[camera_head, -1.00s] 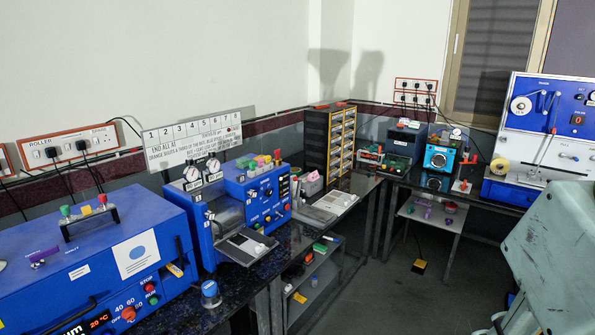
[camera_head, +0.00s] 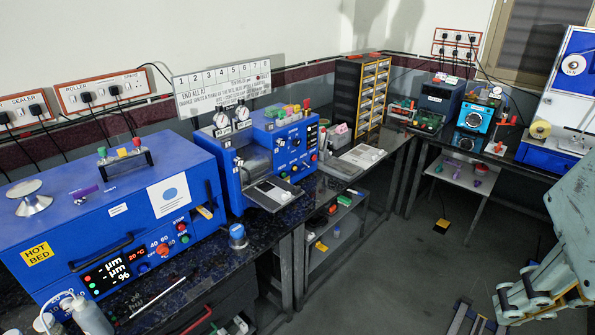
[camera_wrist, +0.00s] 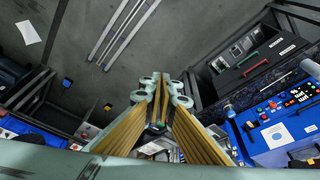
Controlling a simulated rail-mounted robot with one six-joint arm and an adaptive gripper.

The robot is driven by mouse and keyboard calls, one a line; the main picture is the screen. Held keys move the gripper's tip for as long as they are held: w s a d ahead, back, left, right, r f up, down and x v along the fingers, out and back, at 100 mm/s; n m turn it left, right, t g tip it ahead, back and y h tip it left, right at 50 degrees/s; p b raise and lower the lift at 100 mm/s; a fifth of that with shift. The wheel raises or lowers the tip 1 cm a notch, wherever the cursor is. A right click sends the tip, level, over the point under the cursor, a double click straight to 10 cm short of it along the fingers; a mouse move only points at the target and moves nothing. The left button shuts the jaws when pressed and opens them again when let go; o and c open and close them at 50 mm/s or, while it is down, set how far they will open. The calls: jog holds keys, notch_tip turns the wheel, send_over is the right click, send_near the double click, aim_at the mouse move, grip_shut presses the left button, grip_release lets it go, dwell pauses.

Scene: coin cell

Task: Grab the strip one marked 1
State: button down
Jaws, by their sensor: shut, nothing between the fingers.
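I cannot make out a strip marked 1 in either view. In the head view, a wall board (camera_head: 222,92) carries a row of numbers starting with 1 at its left end. A small yellowish piece (camera_head: 204,212) sits at the right end of the blue hot-bed machine (camera_head: 120,200); no mark on it is readable. My gripper (camera_wrist: 162,92) is shut and empty in the wrist view, over the floor and apart from the benches. Part of my arm and gripper shows at the lower right of the head view.
A blue machine with gauges (camera_head: 262,150) stands right of the hot bed on the dark bench. A blue-capped jar (camera_head: 238,237) is near the front edge. A drawer rack (camera_head: 362,95) stands farther back. The floor (camera_head: 390,270) between benches is mostly clear.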

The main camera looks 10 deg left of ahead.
jog(key=c, duration=3.3)
grip_release()
jog(key=shift+c, duration=0.2)
jog(key=o, duration=0.7)
jog(key=shift+o, duration=0.2)
